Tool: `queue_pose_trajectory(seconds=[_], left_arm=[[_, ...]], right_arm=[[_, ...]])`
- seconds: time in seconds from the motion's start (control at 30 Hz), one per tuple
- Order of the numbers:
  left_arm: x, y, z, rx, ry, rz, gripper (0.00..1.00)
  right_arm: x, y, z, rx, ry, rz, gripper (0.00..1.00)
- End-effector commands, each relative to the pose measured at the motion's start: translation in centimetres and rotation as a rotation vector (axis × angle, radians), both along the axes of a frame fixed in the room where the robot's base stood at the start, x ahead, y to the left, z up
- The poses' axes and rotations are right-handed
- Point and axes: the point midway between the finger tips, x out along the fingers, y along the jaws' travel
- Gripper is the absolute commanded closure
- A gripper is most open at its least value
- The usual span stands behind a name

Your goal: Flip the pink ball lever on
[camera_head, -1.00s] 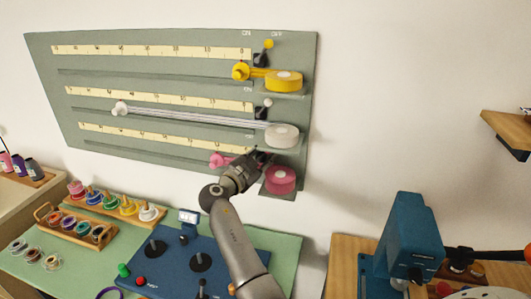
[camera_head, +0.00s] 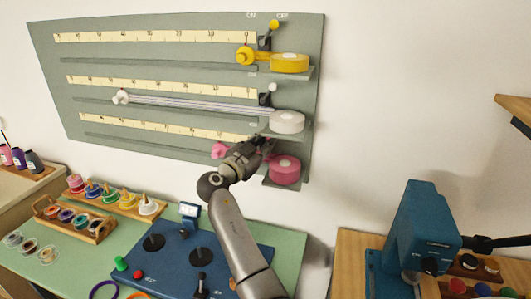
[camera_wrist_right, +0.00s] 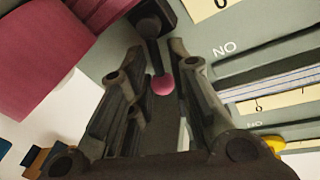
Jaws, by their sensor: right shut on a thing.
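The pink ball lever (camera_wrist_right: 162,84) shows in the right wrist view as a small pink ball on a black stem from a dark block. My right gripper (camera_wrist_right: 158,78) is shut on it, one finger on each side of the ball. In the head view my right gripper (camera_head: 263,146) is at the lowest row of the grey-green wall panel (camera_head: 90,116), just above the pink roll (camera_head: 286,169), and hides the lever. My left gripper is not in view.
Above are a white-ball lever (camera_head: 272,88) with a white roll (camera_head: 287,121) and a yellow-ball lever (camera_head: 274,25) with a yellow roll (camera_head: 290,62). A pink knob (camera_head: 219,150) is left of my gripper. A blue machine (camera_head: 420,225) stands lower right.

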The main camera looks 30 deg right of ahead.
Motion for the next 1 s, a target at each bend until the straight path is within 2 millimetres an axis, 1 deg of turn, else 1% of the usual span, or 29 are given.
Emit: queue_pose_trajectory(seconds=[0.03, 0.1, 0.47, 0.5, 0.57, 0.77, 0.87, 1.0], left_arm=[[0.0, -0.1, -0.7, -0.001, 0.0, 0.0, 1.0], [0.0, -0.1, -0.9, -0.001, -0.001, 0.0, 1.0], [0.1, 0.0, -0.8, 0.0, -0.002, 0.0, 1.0], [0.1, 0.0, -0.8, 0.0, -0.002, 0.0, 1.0], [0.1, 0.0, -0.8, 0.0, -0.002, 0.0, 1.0], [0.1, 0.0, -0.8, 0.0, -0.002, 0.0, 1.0], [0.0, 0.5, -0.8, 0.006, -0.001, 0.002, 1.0], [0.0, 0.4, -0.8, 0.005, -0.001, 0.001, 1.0]], right_arm=[[0.0, -0.1, -0.2, -0.009, 0.007, -0.002, 1.0], [0.0, -0.1, -0.1, -0.018, 0.018, -0.003, 1.0], [0.0, -0.1, 0.2, -0.024, 0.027, -0.003, 1.0], [0.0, -0.1, 0.2, -0.024, 0.026, -0.003, 0.77], [0.0, -0.1, 0.2, -0.023, 0.027, -0.003, 0.71], [0.1, 0.0, 0.1, -0.023, 0.026, -0.002, 0.71], [0.0, 0.1, 0.1, -0.023, 0.027, -0.001, 0.71], [-0.5, 1.3, 0.0, -0.022, 0.026, 0.001, 0.71]])
